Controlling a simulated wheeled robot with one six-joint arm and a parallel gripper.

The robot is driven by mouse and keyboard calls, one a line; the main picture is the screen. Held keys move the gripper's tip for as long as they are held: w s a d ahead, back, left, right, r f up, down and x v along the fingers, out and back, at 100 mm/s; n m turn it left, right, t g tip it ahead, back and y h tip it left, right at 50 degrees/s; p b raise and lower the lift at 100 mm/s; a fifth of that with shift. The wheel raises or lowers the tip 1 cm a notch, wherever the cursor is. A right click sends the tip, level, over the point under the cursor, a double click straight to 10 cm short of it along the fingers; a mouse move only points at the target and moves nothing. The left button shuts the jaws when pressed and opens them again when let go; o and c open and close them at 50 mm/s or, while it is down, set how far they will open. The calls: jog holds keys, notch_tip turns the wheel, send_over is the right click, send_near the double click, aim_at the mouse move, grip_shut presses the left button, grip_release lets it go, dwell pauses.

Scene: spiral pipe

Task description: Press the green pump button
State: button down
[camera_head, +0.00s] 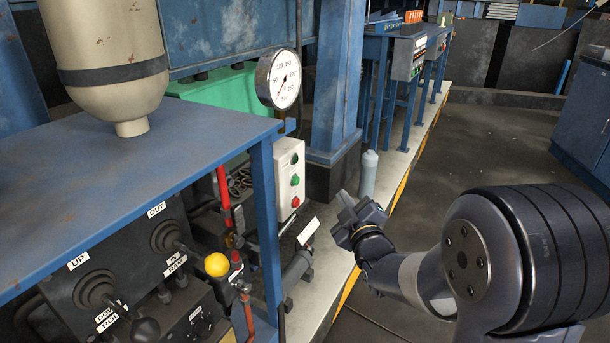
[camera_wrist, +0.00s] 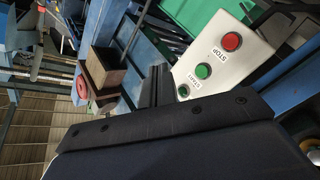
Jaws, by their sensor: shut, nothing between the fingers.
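A pale box (camera_head: 284,160) is fixed by the blue table's post. It carries a green button (camera_head: 295,180) in the middle, a red button (camera_head: 295,202) below it and a small dark greenish one above. In the wrist view, the green button (camera_wrist: 203,71) is labelled START and the red button (camera_wrist: 232,42) STOP; a smaller green one (camera_wrist: 184,90) is beyond START. My gripper (camera_head: 347,203) is to the right of the box, apart from it. Its fingers (camera_wrist: 157,85) are together and empty, left of the green button in the wrist view.
A blue table (camera_head: 110,190) with a tank (camera_head: 108,55) and a round gauge (camera_head: 279,79) stands at left. A blue column (camera_head: 336,80) and grey bottle (camera_head: 368,172) are behind my gripper. Open floor (camera_head: 490,150) lies right.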

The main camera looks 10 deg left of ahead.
aim_at(296, 181)
jog(key=shift+r, duration=0.15)
jog(key=shift+w+a, duration=0.1)
jog(key=w+a, duration=0.3)
jog(key=a, duration=0.5)
jog(key=shift+w+p, duration=0.25)
jog(key=shift+p, duration=0.2)
jog(key=shift+w+a, duration=0.1)
jog(key=shift+a, duration=0.05)
dwell(1.8)
jog(key=shift+w+a+b, duration=0.1)
jog(key=shift+a+b, duration=0.1)
jog(key=shift+b, duration=0.15)
